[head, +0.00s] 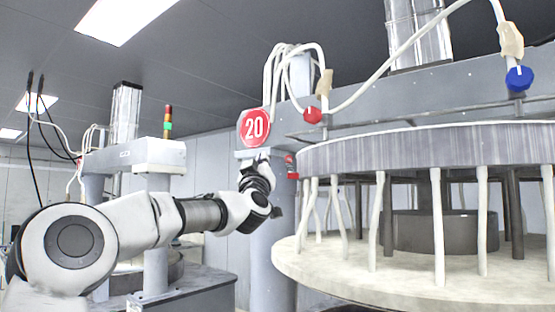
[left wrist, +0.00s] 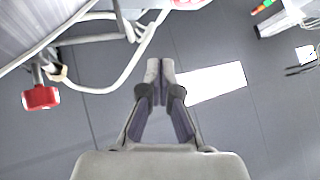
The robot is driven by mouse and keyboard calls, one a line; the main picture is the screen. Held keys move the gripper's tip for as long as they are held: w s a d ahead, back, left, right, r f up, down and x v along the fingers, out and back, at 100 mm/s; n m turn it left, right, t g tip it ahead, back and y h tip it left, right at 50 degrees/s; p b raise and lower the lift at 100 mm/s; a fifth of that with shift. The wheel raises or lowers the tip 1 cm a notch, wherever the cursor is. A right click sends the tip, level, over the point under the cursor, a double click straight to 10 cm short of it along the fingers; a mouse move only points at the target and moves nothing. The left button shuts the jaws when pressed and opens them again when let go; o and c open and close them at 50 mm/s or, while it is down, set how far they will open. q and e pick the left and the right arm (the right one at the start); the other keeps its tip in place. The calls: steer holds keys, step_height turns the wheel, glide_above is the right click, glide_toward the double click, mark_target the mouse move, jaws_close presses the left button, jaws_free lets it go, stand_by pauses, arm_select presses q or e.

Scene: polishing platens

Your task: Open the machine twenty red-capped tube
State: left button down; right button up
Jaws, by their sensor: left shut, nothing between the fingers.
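The round red sign with number 20 (head: 254,127) is on the machine's column. Near it, the red cap (head: 312,115) hangs at the lower end of a white tube (head: 322,62), below a beige fitting. My left gripper (head: 261,165) points upward just below the sign, lower and to the left of the red cap, apart from it. In the left wrist view my left gripper (left wrist: 160,68) is shut and empty against the ceiling. The red cap (left wrist: 40,97) is at the left there, clear of the fingers. My right gripper is in neither view.
A blue cap (head: 519,78) hangs on another tube at the right. The large round platen (head: 420,150) with white posts fills the right side. A second machine with a signal light (head: 168,122) stands behind my left arm.

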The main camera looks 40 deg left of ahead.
mark_target(290, 167)
arm_select(q)
steer(key=w+a+g+p, duration=0.1)
steer(key=w+a+p, duration=0.2)
steer(key=w+p, duration=0.7)
steer(key=shift+w+r+n+g+p, duration=0.3)
steer(key=shift+w+r+n, duration=0.1)
steer(key=shift+w, duration=0.55)
steer(key=shift+a, duration=0.1)
